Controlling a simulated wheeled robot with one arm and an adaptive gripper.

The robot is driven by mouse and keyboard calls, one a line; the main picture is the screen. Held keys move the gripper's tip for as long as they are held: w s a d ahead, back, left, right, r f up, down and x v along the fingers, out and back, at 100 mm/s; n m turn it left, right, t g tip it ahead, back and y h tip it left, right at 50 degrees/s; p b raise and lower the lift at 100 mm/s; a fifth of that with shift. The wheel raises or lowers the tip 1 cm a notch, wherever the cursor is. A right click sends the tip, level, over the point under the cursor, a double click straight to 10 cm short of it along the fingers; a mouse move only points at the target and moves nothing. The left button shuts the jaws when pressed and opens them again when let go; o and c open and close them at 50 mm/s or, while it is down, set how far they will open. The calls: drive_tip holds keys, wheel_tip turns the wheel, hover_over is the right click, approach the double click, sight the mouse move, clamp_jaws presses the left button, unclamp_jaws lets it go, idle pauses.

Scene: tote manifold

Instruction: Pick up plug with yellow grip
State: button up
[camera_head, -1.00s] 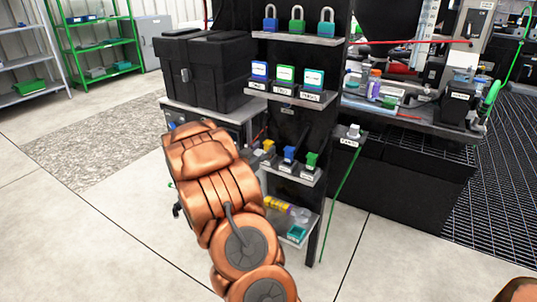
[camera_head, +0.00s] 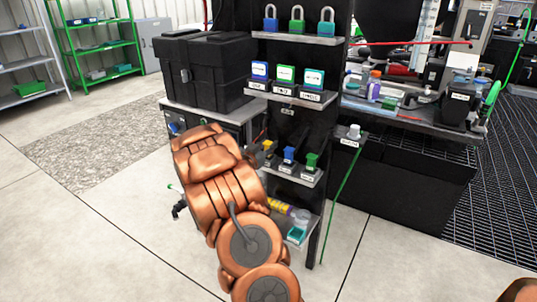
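The plug with the yellow grip (camera_head: 268,147) stands at the left end of a small shelf on the black rack. A plug with a blue grip (camera_head: 289,154) and one with a green grip (camera_head: 311,160) stand to its right on the same shelf. My copper-coloured arm rises in front of the rack, just left of and below the yellow plug. Small dark parts (camera_head: 179,207) show past the arm's left side and may belong to my gripper. The fingers cannot be made out, and nothing held shows.
Higher rack shelves (camera_head: 298,37) hold several padlocks and labelled boxes. A lower shelf (camera_head: 297,242) holds a yellow cylinder and a teal tray, close to my arm. A black case (camera_head: 222,75) stands on a cabinet at left. A small side ledge (camera_head: 350,140) juts out right.

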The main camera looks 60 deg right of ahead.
clamp_jaws()
drive_tip(key=shift+r, duration=0.2)
wheel_tip(320, 180, up, 4)
drive_tip(key=shift+f+p, duration=0.2)
drive_tip(key=shift+p, duration=0.45)
drive_tip(key=a+r+p, duration=0.1)
drive_tip(key=a, duration=1.5)
drive_tip(key=shift+p, duration=0.4)
drive_tip(key=shift+r+p, duration=0.9)
drive_tip(key=shift+r, duration=0.15)
